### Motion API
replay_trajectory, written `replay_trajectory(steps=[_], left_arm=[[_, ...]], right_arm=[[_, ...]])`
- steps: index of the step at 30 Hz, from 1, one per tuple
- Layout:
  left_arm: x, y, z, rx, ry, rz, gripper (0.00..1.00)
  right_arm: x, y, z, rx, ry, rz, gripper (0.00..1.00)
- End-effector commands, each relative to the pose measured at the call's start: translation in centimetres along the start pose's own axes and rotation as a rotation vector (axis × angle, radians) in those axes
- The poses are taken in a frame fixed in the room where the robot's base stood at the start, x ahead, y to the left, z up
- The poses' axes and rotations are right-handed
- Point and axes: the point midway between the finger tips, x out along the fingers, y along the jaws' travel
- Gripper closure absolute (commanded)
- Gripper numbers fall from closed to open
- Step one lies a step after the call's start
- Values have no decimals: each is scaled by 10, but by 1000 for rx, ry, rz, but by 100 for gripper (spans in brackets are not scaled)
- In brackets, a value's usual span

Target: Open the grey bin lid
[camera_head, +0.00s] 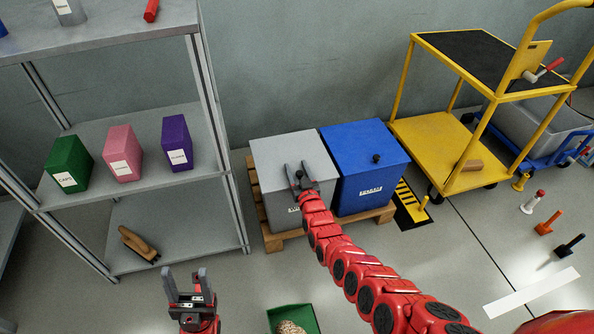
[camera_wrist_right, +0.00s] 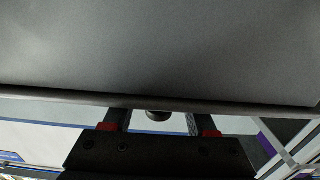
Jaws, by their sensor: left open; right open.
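The grey bin (camera_head: 272,160) stands on a wooden pallet, and its flat lid is closed. My right gripper (camera_head: 299,170) is open over the front part of this lid, its fingers pointing towards the wall. In the right wrist view a grey panel (camera_wrist_right: 160,50) fills the upper half. A dark round knob (camera_wrist_right: 157,115) shows at its edge, between the two open fingers of my right gripper (camera_wrist_right: 155,122); I cannot tell whether they touch it. In the head view the gripper hides this knob. My left gripper (camera_head: 187,276) is open and empty, low in front of the shelf.
A blue bin (camera_head: 362,155) with a dark knob stands right beside the grey one on the pallet (camera_head: 272,240). A metal shelf (camera_head: 120,205) with coloured boxes is at left. A yellow cart (camera_head: 435,140) is at right. A green tray (camera_head: 310,320) lies at the bottom.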

Motion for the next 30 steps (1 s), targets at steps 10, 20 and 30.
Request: replay_trajectory(steps=[10,20,30], left_arm=[[0,0,0,0,0,-1,43],[0,0,0,0,1,-1,43],[0,0,0,0,1,-1,43]], right_arm=[[0,0,0,-1,1,0,93],[0,0,0,-1,1,0,100],[0,1,0,-1,1,1,100]])
